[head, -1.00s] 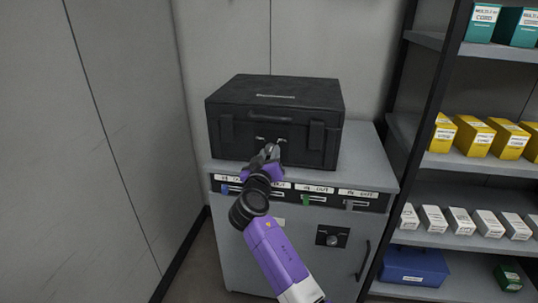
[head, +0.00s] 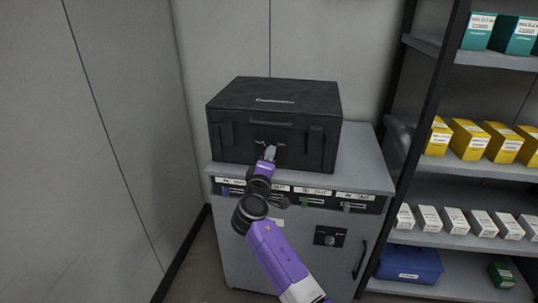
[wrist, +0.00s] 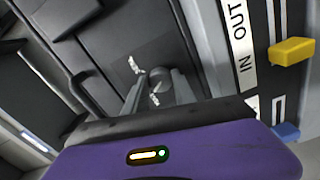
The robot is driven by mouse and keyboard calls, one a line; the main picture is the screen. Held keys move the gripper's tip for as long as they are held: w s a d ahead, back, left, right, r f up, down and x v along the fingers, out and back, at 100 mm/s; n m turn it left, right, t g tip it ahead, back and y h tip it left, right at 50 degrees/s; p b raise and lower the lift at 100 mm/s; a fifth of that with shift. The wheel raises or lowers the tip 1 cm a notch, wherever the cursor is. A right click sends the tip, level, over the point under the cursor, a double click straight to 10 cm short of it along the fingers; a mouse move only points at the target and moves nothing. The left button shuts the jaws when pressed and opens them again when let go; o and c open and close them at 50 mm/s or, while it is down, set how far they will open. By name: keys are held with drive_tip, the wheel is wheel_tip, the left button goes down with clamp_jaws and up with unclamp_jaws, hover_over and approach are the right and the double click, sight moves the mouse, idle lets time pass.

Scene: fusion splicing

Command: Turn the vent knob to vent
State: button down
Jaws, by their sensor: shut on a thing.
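The black case (head: 245,112) sits upright on the grey cabinet, its front facing me. My gripper (head: 269,153) is at the lower middle of that front. In the wrist view my gripper's two grey fingers (wrist: 157,90) reach to the knob, one on each side, and are shut on it. In the head view the gripper hides the knob. The label marks are too blurred to read.
A shelf rack (head: 460,165) with boxes stands close on the right. A bare wall is on the left.

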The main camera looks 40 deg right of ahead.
drive_tip(key=shift+n+p, duration=0.55)
drive_tip(key=shift+n, duration=0.75)
drive_tip(key=c, duration=1)
unclamp_jaws()
drive_tip(key=v, duration=0.7)
drive_tip(key=shift+s+a, duration=0.25)
drive_tip(key=shift+a, duration=0.1)
